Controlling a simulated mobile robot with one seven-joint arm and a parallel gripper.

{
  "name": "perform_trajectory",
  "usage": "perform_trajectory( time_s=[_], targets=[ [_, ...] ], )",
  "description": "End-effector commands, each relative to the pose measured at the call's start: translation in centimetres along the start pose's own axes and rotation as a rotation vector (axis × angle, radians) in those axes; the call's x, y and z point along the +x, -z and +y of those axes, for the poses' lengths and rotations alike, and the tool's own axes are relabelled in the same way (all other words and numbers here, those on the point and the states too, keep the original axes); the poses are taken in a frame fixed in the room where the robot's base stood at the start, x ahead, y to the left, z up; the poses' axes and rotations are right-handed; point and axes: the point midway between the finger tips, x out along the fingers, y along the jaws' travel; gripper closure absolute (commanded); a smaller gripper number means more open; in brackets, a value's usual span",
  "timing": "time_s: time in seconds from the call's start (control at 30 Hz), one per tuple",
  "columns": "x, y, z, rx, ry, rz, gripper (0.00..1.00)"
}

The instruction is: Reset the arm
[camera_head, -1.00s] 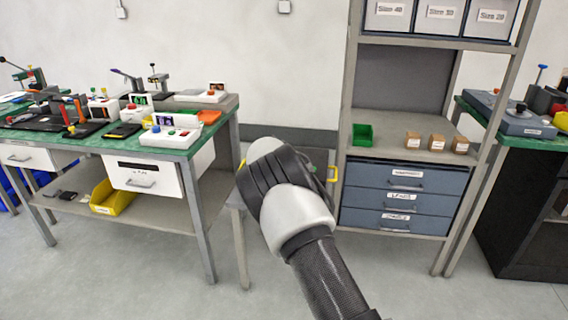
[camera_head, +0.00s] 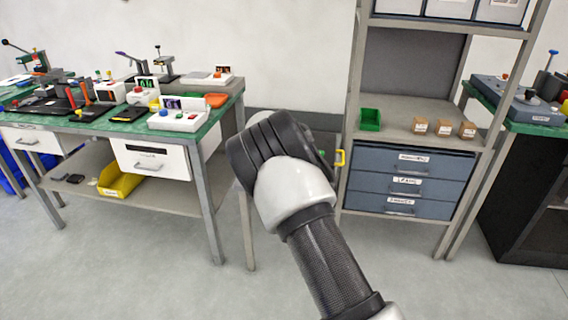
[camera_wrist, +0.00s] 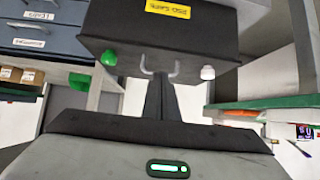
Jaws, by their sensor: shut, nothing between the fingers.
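My arm fills the middle of the head view, with its dark wrist section and white joint in front of the gap between the bench and the shelf rack. My gripper is hidden behind it there. In the wrist view, my gripper (camera_wrist: 160,82) is shut and empty, its dark fingers together in the middle of the picture. Beyond the fingertips is a dark box-like thing (camera_wrist: 205,35) with a yellow label, a green knob on its left and a white knob on its right. I cannot tell whether the fingers touch it.
A bench (camera_head: 215,90) with a green top and several devices stands left. A yellow bin (camera_head: 120,182) lies on its lower shelf. The rack (camera_head: 352,110) holds a green bin (camera_head: 370,119), small boxes and blue drawers (camera_head: 407,182). Another bench (camera_head: 488,95) stands right. The front floor is clear.

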Motion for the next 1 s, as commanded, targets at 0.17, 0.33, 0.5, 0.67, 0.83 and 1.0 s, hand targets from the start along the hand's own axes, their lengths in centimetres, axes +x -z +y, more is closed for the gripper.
perform_trajectory(
  time_s=[0.17,0.33,0.5,0.67,0.83,1.0],
  targets=[
    [-1.7,-3.2,-0.1,-0.003,0.000,0.003,1.00],
    [-2.5,-5.0,0.0,0.000,0.000,0.006,1.00],
    [-3.5,-4.9,1.3,0.023,-0.011,-0.005,1.00],
    [-7.7,-3.1,6.2,0.111,-0.047,-0.084,1.00],
    [-15.4,-2.5,11.5,0.190,-0.045,-0.212,1.00],
    [-24.4,-3.1,15.0,0.207,0.006,-0.314,1.00]
  ],
)
